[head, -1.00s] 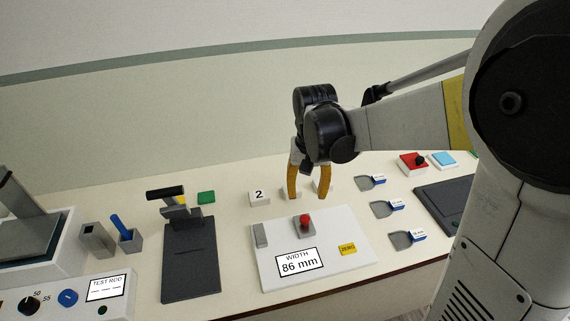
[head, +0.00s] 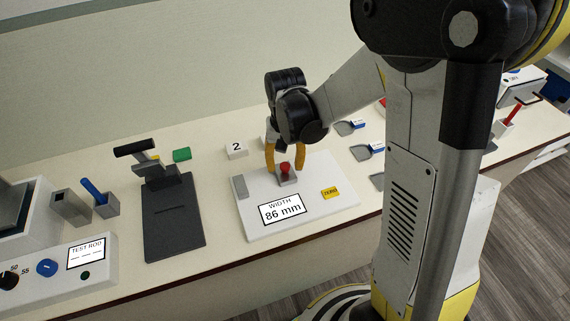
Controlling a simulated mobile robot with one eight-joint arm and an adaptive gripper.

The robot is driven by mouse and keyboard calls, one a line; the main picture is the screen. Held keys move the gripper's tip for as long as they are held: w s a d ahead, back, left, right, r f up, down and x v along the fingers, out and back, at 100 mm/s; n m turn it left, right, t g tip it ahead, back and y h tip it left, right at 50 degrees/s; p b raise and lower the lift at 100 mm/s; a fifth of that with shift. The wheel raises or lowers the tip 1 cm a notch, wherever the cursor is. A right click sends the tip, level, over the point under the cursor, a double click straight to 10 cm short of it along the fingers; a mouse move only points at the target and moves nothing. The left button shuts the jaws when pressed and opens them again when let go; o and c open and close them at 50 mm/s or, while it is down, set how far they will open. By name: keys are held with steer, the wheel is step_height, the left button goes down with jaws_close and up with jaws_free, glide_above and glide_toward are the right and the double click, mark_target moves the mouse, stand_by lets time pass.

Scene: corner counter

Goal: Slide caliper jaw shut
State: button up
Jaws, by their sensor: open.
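The caliper is a white board (head: 262,226) on the counter, with a display (head: 282,208) reading "WIDTH 86 mm" and a yellow ZERO button (head: 329,193). A grey fixed jaw (head: 240,187) stands at its left. A grey sliding jaw (head: 289,180) with a red knob (head: 285,167) stands to its right, with a gap between the jaws. My gripper (head: 285,172) is open and points down, its orange fingers on the left and right of the red knob. I cannot tell whether they touch it.
A dark press-like stand (head: 174,228) is left of the caliper board. A white block marked 2 (head: 236,150) stands behind it. The counter's front edge is just before the board.

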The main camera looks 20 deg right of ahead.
steer(key=shift+c, duration=0.5)
steer(key=c, duration=0.8)
steer(key=a, duration=0.9)
steer(key=shift+a, duration=0.15)
steer(key=o, duration=0.9)
steer(key=shift+a, duration=0.2)
steer(key=shift+d, duration=0.15)
